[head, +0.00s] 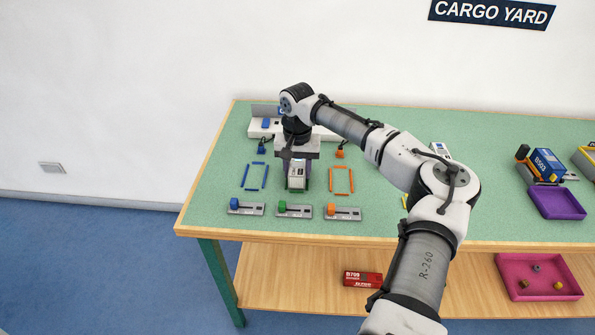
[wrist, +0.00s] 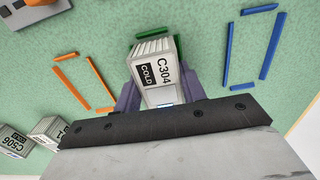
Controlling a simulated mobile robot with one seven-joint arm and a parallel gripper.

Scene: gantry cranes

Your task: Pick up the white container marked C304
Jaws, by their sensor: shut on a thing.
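The white container marked C304 (wrist: 158,72) sits between the two fingers of my gripper (wrist: 160,95) in the wrist view. Its top shows the C304 mark and a black COLD label. My gripper is shut on it, with a finger against each side. In the head view my gripper (head: 297,166) points down at the table, and the white container (head: 296,182) shows below it, between the blue and orange outlines. I cannot tell whether the container touches the table or hangs just above it.
Blue bars (head: 254,177) and orange bars (head: 341,180) flank the container. Three lever boxes (head: 294,212) line the front edge. A purple tray (head: 557,203) and blue container (head: 545,164) are at right.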

